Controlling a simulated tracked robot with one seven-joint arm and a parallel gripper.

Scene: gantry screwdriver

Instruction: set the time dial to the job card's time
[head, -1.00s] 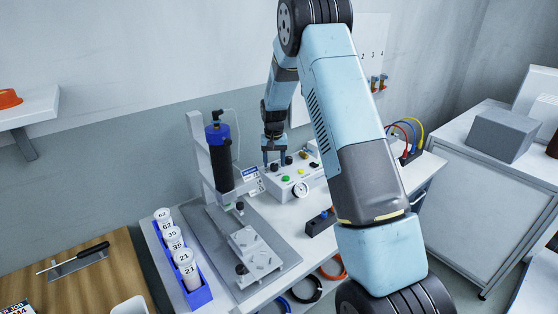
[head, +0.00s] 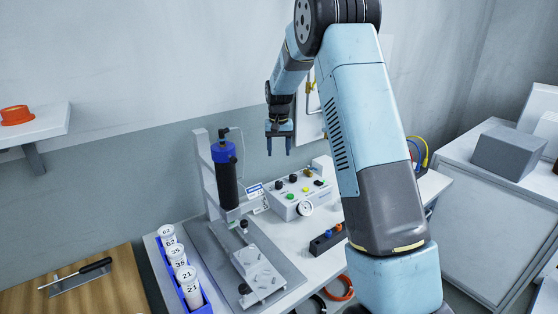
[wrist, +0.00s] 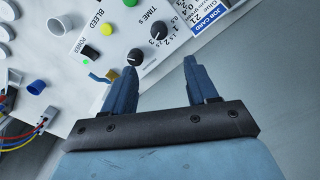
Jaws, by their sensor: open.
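The time dial (wrist: 135,57) is a black knob beside the printed "TIME s" scale in the wrist view. A small pale mark shows on it, but its exact reading is too small to tell. The job card (wrist: 212,22), with a blue header, is cut off at the top edge; its time is not readable. In the head view the card (head: 256,191) stands by the control box (head: 301,199). My gripper (head: 279,153) is open and empty above the box.
A second black knob (wrist: 130,2), a green button (wrist: 89,52) and a power switch (wrist: 106,26) lie close to the dial. Hoses (wrist: 38,122) run at the wrist view's left.

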